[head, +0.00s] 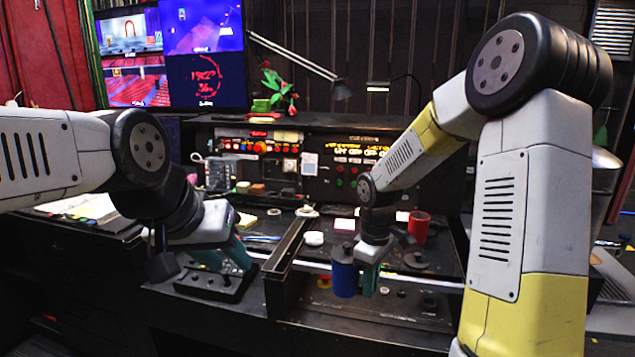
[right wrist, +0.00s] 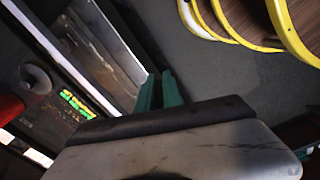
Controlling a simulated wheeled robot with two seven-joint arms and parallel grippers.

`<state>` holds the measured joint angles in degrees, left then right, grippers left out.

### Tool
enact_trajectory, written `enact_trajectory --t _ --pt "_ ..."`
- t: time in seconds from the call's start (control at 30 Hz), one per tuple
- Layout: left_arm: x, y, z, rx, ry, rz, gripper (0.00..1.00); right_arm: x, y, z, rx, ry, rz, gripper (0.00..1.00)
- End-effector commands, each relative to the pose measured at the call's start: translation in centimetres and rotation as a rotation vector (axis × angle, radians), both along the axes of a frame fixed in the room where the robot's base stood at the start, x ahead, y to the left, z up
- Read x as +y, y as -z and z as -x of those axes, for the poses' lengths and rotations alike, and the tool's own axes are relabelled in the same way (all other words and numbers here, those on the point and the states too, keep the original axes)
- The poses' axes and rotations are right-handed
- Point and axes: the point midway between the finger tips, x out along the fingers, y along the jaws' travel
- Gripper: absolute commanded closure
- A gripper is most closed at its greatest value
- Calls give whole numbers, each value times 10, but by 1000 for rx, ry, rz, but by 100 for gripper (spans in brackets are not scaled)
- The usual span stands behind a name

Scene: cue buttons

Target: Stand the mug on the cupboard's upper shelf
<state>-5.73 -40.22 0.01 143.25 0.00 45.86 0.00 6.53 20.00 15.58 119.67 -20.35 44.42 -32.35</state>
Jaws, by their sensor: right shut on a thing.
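A blue cylindrical mug (head: 344,277) is at my right gripper (head: 371,274) in the head view. It hangs upright beside the teal fingers, above the front of the desk. Its handle is not clearly visible. My right gripper is shut on it. In the right wrist view the teal fingers (right wrist: 160,92) show only in part, and the mug cannot be made out. My left gripper (head: 228,256) is low at the left of the desk, above a black control box; its fingertips are too unclear to read. I cannot make out a cupboard or its upper shelf for certain.
A red cup (head: 419,228) stands on the desk behind my right gripper. A raised dark trough-like frame (head: 288,250) lies left of the mug. The black control box (head: 215,281) is under my left gripper. A lit button panel (head: 262,148) and screens (head: 205,50) stand behind.

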Motion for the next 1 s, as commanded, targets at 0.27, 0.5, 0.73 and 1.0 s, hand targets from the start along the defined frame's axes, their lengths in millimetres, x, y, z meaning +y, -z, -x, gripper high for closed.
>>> enact_trajectory --t 0.27,0.5,0.73,1.0 --pt "0 0 0 1 0 0 64 -5 16 -5 1 187 -4 100" --pt "0 0 0 1 0 0 64 -13 37 -11 4 445 -6 100" --pt "0 0 0 1 0 0 64 -24 65 -17 3 780 -4 100" --pt "0 0 0 1 0 0 64 -30 79 -20 -1 968 -3 100"
